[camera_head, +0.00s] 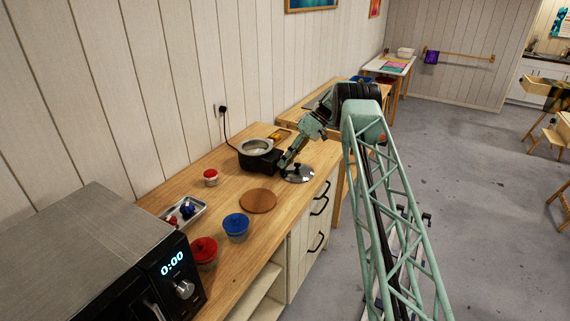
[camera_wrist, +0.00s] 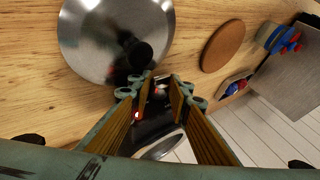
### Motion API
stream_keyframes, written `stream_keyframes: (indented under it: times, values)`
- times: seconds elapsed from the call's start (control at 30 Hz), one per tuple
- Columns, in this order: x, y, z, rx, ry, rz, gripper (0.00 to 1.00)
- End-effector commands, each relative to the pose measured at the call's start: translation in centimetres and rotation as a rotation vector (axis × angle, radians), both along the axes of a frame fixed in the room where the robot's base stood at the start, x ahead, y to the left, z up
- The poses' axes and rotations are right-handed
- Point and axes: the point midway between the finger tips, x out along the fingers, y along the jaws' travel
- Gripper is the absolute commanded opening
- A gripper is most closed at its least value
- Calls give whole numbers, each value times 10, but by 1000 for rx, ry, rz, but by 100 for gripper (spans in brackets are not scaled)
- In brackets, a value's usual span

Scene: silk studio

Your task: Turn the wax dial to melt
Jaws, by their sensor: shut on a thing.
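The wax melter (camera_head: 258,160) is a black base with a pale-filled round pot, standing on the wooden counter near the wall. In the wrist view its dark front (camera_wrist: 150,130) shows between my fingers, with a small red light on it. My gripper (camera_head: 284,163) reaches down to the side of the melter that faces the lid. In the wrist view my gripper (camera_wrist: 161,88) has its fingertips closed in on the wax dial (camera_wrist: 160,89) at the melter's front. The fingers cover most of the dial, so I cannot read its setting.
A metal lid with a black knob (camera_head: 298,174) lies close beside my gripper.

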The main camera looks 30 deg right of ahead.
Motion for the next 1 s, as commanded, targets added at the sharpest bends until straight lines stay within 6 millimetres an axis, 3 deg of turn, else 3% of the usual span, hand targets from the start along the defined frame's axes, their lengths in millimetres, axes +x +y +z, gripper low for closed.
stream_keyframes:
  times: [1.0]
  values:
    - [2, -2, -3, 140, 94, 0, 7]
